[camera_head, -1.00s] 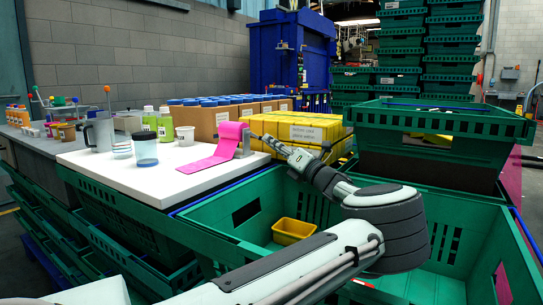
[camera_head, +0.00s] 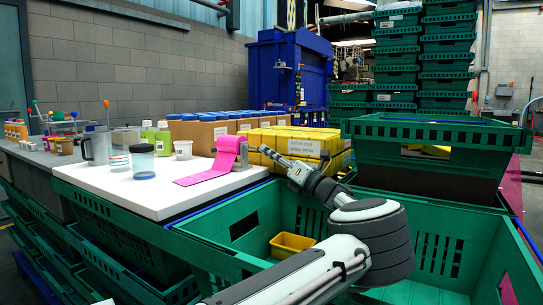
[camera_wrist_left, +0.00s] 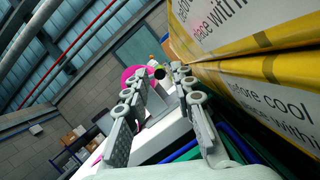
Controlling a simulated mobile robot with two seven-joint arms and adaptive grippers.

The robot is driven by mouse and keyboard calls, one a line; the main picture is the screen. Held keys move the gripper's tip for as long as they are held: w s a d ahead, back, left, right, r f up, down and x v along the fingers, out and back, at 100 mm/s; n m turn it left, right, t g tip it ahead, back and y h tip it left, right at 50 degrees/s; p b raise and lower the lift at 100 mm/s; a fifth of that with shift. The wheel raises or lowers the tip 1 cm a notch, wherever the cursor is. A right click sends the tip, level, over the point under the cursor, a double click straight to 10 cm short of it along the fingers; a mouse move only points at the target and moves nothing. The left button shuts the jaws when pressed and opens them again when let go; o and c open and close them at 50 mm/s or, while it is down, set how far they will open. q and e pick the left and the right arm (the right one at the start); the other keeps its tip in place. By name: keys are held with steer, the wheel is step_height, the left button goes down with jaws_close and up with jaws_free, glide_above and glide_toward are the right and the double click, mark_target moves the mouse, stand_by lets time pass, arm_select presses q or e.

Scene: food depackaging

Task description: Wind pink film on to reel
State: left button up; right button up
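The pink film (camera_head: 205,178) lies as a flat strip on the white board, and its far end rises to the pink roll on the reel (camera_head: 229,146). A grey metal stand (camera_head: 243,156) holds the reel at the board's right edge. My left gripper (camera_head: 266,152) is just right of the stand, in front of the yellow boxes. In the left wrist view its two fingers (camera_wrist_left: 155,78) are spread with nothing between them, and the pink roll (camera_wrist_left: 130,74) and a dark round end (camera_wrist_left: 160,72) show beyond. I cannot tell whether a finger touches the stand. My right gripper is out of view.
Yellow labelled boxes (camera_head: 310,145) stand close beside my left gripper. A jar (camera_head: 143,162), a grey mug (camera_head: 97,147) and a white cup (camera_head: 183,150) stand on the white board (camera_head: 135,198). A green crate (camera_head: 225,252) holding a yellow tub (camera_head: 291,245) lies below my arm.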

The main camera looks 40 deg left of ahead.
arm_select(q)
steer(key=shift+r, duration=0.1)
step_height(320, 180, up, 10)
steer(key=shift+f, duration=0.1)
stand_by(0.5)
